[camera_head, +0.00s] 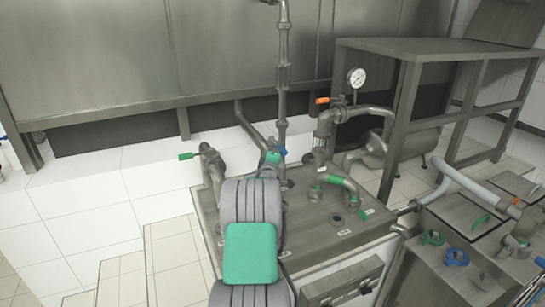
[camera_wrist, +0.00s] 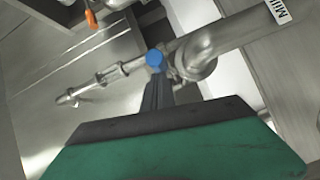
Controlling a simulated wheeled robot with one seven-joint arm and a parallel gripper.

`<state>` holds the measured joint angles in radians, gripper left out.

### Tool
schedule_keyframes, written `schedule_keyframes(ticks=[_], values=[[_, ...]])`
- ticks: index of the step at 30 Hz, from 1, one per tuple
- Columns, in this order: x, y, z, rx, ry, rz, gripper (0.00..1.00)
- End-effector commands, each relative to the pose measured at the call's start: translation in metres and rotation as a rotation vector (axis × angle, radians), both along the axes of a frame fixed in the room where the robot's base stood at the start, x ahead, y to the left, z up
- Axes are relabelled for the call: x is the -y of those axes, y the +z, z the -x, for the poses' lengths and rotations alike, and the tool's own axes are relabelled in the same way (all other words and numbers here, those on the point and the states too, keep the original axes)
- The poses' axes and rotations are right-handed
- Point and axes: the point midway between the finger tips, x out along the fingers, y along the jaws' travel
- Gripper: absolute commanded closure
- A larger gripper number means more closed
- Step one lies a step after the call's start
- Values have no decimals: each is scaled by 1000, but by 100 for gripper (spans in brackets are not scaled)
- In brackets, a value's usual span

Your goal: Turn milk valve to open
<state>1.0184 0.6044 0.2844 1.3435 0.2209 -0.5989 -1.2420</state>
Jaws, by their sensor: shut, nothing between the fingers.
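A blue valve handle (camera_wrist: 155,59) shows end-on in the wrist view, at a pipe joint. The pipe beside it carries a white label (camera_wrist: 284,11), cut off by the frame edge, that begins "Mil". In the head view the blue handle (camera_head: 272,158) sits on the pipework just beyond my arm. My gripper (camera_wrist: 156,82) is shut and empty, its dark fingers pointing at the blue handle. The tips appear right at the handle; I cannot tell if they touch. In the head view my arm hides most of the gripper. How far the valve is turned is unclear.
An orange-handled valve (camera_head: 322,100) and a pressure gauge (camera_head: 356,77) stand to the right. A green-handled valve (camera_head: 187,156) is on the left. A vertical pipe (camera_head: 283,75) rises behind the blue handle. A metal frame (camera_head: 402,110) and more pipework crowd the right side.

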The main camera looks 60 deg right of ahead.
Motion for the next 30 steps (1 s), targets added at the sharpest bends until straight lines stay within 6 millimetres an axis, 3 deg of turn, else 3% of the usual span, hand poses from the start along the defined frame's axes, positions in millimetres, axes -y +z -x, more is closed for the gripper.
schedule_keyframes(ticks=[3,14,19,30], values=[[6,3,10,-4,-20,6,100],[0,5,9,-3,-22,9,100],[-33,8,-13,-3,-6,7,100],[-97,13,42,-1,-6,6,100]])
